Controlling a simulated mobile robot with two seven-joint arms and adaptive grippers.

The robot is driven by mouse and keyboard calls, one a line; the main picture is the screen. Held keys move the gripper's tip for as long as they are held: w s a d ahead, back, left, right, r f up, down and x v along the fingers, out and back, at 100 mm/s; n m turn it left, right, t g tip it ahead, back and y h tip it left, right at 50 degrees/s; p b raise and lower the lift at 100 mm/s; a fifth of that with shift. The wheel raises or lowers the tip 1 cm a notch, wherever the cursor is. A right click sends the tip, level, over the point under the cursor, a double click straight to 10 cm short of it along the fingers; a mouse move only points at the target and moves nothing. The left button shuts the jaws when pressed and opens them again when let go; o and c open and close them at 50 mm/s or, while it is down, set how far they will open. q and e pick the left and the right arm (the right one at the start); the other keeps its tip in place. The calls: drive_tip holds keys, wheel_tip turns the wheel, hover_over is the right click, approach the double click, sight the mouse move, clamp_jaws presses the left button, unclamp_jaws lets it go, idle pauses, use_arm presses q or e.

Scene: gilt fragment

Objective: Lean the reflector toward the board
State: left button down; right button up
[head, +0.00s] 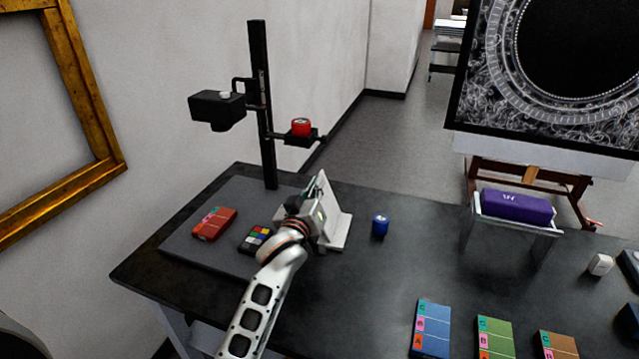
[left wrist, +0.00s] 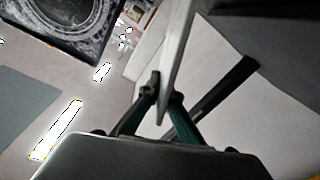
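The reflector (head: 328,211), a white panel on a white foot, stands on the dark table beside the right edge of a flat grey board (head: 190,241). In the left wrist view the panel (left wrist: 178,50) is seen edge-on, running between the two fingers. My left gripper (head: 316,196) is at the panel's upper part; in the left wrist view its fingertips (left wrist: 164,90) close on both faces. The gripper and wrist hide part of the panel in the head view. The panel looks near upright; its exact tilt is hard to tell. My right gripper is not in view.
A black stand (head: 262,120) with a camera and a red item on an arm rises behind. A red box (head: 214,224) and a colour chart (head: 256,239) lie on the board. A blue jar (head: 380,225) stands right of the reflector. Table beyond it is partly clear.

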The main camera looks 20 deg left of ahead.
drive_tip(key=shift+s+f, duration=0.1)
use_arm(q)
drive_tip(key=c, duration=2.3)
unclamp_jaws()
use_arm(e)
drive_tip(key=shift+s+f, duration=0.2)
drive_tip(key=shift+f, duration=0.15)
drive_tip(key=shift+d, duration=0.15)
use_arm(q)
drive_tip(key=s, duration=1.2)
drive_tip(key=shift+d, duration=0.3)
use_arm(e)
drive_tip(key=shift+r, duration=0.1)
